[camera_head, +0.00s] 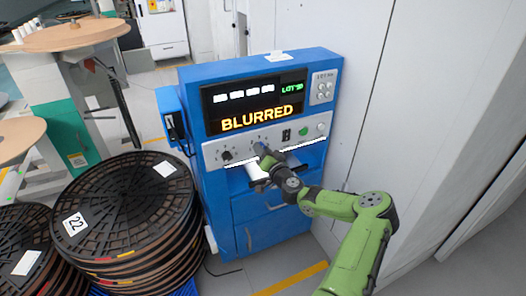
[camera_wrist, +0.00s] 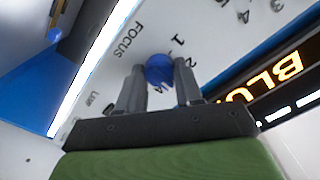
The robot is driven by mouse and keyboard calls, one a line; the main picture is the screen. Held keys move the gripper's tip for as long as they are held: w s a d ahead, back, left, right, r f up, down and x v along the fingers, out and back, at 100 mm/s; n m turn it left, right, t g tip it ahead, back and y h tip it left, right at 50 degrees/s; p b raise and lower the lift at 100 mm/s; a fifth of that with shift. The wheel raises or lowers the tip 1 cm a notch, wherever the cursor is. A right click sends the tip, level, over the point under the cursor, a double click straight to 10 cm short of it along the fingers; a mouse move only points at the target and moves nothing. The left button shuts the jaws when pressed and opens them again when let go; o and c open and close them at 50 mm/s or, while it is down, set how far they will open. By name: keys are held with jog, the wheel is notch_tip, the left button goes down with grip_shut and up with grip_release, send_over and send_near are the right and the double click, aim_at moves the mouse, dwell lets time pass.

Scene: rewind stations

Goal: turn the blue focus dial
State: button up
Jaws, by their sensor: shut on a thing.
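The blue focus dial (camera_wrist: 159,69) sits on a pale panel beside the printed word FOCUS and several numbers, in the wrist view. My gripper (camera_wrist: 160,84) is shut on the dial, with one dark finger on each side of it. In the head view my gripper (camera_head: 264,153) is at the front panel of the blue machine (camera_head: 264,205), and it mostly hides the dial. The machine's display (camera_head: 258,106) reads BLURRED in orange.
A black knob (camera_head: 227,156) is left of my gripper on the panel, and a green button (camera_head: 303,132) is to the right. Stacked black reels (camera_head: 125,205) stand on the left. A pale wall (camera_head: 360,100) stands close on the right.

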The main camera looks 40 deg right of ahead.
jog(key=m+p, duration=0.4)
jog(key=m, duration=0.5)
jog(key=shift+m, duration=0.3)
dwell(0.4)
jog(key=o, duration=1)
jog(key=shift+o, duration=0.2)
jog(key=p+v, duration=0.1)
jog(key=v, duration=1.5)
jog(key=shift+w, duration=0.1)
